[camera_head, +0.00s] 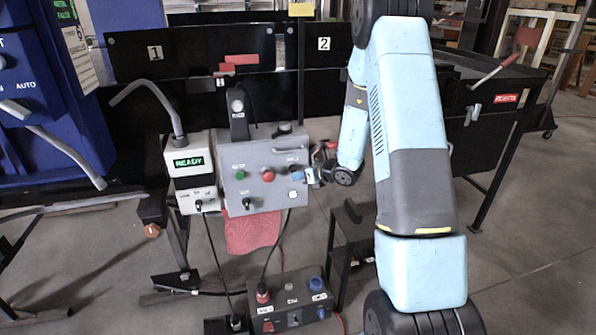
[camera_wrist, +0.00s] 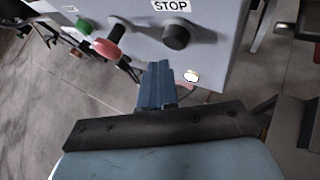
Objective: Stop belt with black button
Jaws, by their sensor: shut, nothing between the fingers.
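The black button (camera_wrist: 176,37) sticks out of the grey control box, beside its STOP label (camera_wrist: 171,6), in the wrist view. My gripper (camera_wrist: 158,68) is shut and empty, its blue fingers together. In that picture the fingertips lie just below the black button, with a small gap in the image; the wrist view does not settle their depth from the panel. In the head view my gripper (camera_head: 297,175) is at the right side of the control box (camera_head: 262,160), and it hides the black button there.
A red button (camera_wrist: 107,46) and a green button (camera_wrist: 83,27) are left of the black one. A white button (camera_wrist: 191,76) sits close to my fingers. A white box with a READY display (camera_head: 188,163) stands left of the control box. A lower switch box (camera_head: 290,300) is on the floor.

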